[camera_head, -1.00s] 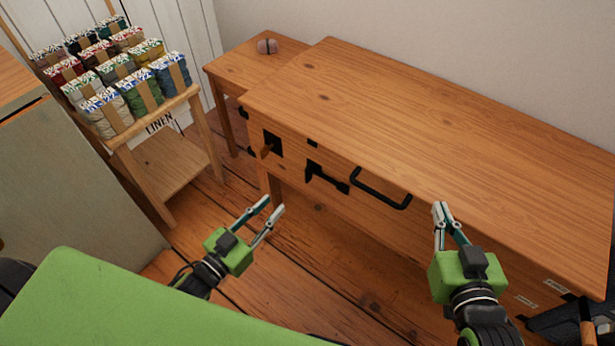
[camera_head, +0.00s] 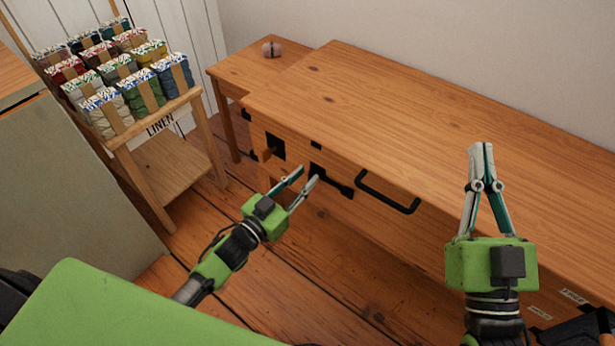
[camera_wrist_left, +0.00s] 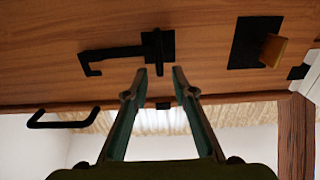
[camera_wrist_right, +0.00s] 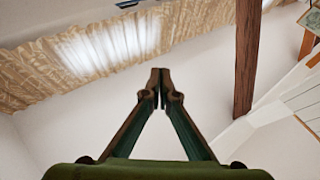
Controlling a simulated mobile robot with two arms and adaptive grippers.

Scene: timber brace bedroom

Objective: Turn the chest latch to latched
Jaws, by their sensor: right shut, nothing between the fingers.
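The wooden chest (camera_head: 420,110) has a black latch (camera_head: 335,186) on its front, with a bar running from a pivot plate to the right. In the left wrist view the latch (camera_wrist_left: 115,52) shows as a roughly level bar with a hooked end at left. My left gripper (camera_head: 306,176) is open and empty, in front of the latch's pivot end; in the left wrist view its fingertips (camera_wrist_left: 159,71) are apart by the pivot, and contact cannot be told. My right gripper (camera_head: 481,146) is shut and empty, raised at the chest's right; it also shows in the right wrist view (camera_wrist_right: 160,71).
A black bar handle (camera_head: 388,205) sits right of the latch. A black plate with a wooden knob (camera_head: 270,152) sits left of it. A small table (camera_head: 235,70) adjoins the chest's left end. A rack of yarn bundles (camera_head: 140,92) stands farther left.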

